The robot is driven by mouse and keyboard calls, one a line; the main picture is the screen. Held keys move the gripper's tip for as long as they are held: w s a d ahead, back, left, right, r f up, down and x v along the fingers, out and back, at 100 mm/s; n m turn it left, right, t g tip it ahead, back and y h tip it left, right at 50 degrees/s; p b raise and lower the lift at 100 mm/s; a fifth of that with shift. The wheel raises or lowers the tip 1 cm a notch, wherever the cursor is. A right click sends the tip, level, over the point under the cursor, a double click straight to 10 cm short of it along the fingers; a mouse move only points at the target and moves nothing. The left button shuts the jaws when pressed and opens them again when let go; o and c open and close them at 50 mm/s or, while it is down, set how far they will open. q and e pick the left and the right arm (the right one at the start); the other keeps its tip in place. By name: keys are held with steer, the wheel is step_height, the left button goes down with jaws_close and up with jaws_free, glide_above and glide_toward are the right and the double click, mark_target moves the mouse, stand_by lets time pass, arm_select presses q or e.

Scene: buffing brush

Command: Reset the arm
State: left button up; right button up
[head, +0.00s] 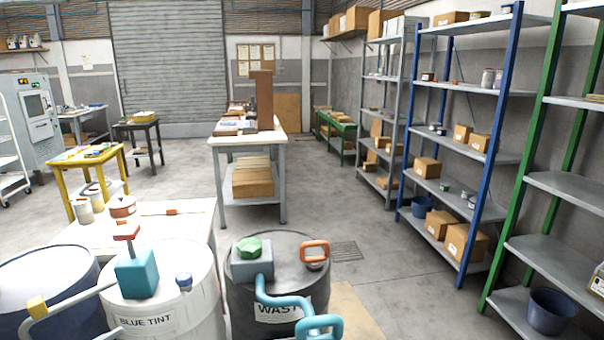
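Neither of my grippers shows in the head view, and I see no part of my arms that I can be sure of. The task names only the arm, and no buffing brush can be made out here. Directly in front stand a white drum (193,294) marked BLUE TINT and a dark drum (305,287) with a partly visible label that starts with WAST. A teal block (136,274) with a red top sits on the white drum. A teal pipe (280,300) runs across the dark drum.
A blue drum (55,285) is at left. Behind are a white-topped table (180,222), a yellow table (92,158) and a workbench (266,143). Blue-post shelving (455,185) and green-post shelving (550,185) line the right. The floor (345,215) between is mostly clear.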

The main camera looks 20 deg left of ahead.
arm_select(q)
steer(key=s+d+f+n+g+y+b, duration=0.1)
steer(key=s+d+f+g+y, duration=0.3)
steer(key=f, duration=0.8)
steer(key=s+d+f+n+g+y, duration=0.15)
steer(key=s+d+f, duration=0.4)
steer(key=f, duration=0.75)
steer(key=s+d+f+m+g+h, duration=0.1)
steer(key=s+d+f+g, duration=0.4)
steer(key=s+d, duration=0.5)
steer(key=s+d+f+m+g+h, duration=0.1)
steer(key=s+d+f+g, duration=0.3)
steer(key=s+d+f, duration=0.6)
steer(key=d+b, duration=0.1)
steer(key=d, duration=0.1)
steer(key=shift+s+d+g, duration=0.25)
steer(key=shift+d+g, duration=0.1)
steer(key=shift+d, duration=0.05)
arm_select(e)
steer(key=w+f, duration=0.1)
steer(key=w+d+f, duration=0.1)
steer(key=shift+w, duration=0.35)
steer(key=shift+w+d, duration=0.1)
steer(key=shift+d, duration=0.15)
